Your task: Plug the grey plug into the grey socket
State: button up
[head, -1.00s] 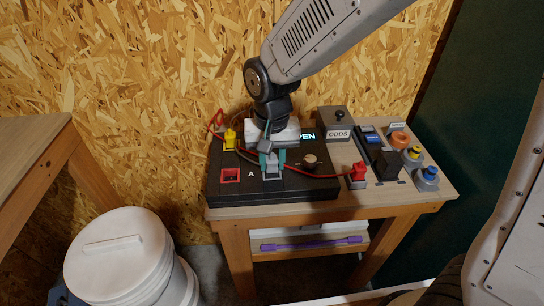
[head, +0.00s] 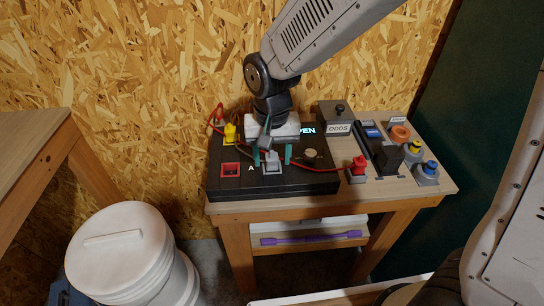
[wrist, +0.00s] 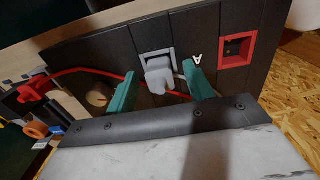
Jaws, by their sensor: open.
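The grey plug (wrist: 159,78) sits upright in the grey socket (wrist: 142,66) on the black panel; how deep it is seated I cannot tell. In the head view the plug (head: 271,158) and the socket's rim (head: 265,171) show below my gripper. My gripper (head: 272,157) is open, its teal fingers apart on either side of the plug with gaps to both. In the wrist view the open fingers (wrist: 160,70) also flank the plug without gripping it.
An empty red socket (head: 230,169) lies left of the grey one. A yellow plug (head: 230,133) stands behind it. A red cable runs past to a red plug (head: 358,169) at the right.

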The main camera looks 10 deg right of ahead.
aim_at(272, 152)
notch_tip(272, 152, up, 7)
jog(key=shift+f, duration=0.1)
dwell(0.6)
jog(key=shift+s+d+n, duration=0.15)
jog(key=shift+s+n, duration=0.1)
jog(key=shift+n, duration=0.05)
jog(key=s+d+r, duration=0.4)
jog(key=s+d, duration=0.5)
jog(key=d, duration=0.1)
jog(key=s+d+r+t, duration=0.1)
jog(key=s+d+r, duration=0.3)
jog(key=s+d, duration=0.6)
jog(key=shift+d, duration=0.25)
